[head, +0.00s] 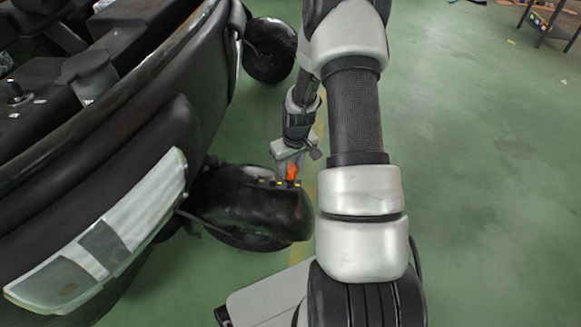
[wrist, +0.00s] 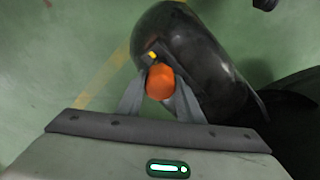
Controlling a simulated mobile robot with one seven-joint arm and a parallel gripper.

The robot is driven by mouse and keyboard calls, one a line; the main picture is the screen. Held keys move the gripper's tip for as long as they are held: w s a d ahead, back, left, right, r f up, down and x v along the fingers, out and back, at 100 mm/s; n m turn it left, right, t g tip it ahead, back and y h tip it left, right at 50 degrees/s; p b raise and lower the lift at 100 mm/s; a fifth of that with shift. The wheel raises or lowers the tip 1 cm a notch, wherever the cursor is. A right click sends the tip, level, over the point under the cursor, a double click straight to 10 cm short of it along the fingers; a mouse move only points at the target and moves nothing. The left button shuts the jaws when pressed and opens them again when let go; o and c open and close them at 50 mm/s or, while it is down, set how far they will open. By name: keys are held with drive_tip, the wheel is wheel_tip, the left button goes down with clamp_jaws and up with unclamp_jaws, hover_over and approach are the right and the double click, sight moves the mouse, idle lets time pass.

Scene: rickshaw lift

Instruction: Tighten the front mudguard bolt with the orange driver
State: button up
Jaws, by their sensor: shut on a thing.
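The orange driver (head: 292,171) is between the fingers of my gripper (head: 288,164), just above the top of the black front mudguard (head: 245,203). In the wrist view the round orange end of the driver (wrist: 160,83) shows between the two grey fingers, which are shut on it. Its tip is hidden, so I cannot tell whether it touches a bolt. A small yellow mark (wrist: 152,56) shows on the mudguard beside the driver. In the head view several small yellow marks (head: 276,183) lie along the mudguard's top; I cannot tell which is the bolt.
The dark rickshaw body (head: 150,110) with a pale lamp panel (head: 110,235) fills the left side. Another black wheel (head: 269,50) stands farther back. A dark table (head: 548,22) is at the far right. The green floor (head: 480,190) on the right is clear.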

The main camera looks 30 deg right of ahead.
drive_tip(key=shift+f, duration=0.95)
drive_tip(key=m, duration=0.3)
drive_tip(key=shift+m+h, duration=0.3)
drive_tip(key=shift+r+p, duration=2.25)
drive_tip(key=shift+r, duration=1.3)
drive_tip(key=s+a+r+n, duration=0.1)
drive_tip(key=s+a+r, duration=0.1)
drive_tip(key=a+r, duration=0.75)
drive_tip(key=s+a+r+n, duration=0.15)
drive_tip(key=a+r, duration=0.35)
drive_tip(key=r, duration=1)
wheel_tip(320, 180, up, 14)
drive_tip(key=s+p, duration=0.2)
drive_tip(key=p, duration=2.1)
drive_tip(key=shift+s+p, duration=0.2)
drive_tip(key=shift+p, duration=0.1)
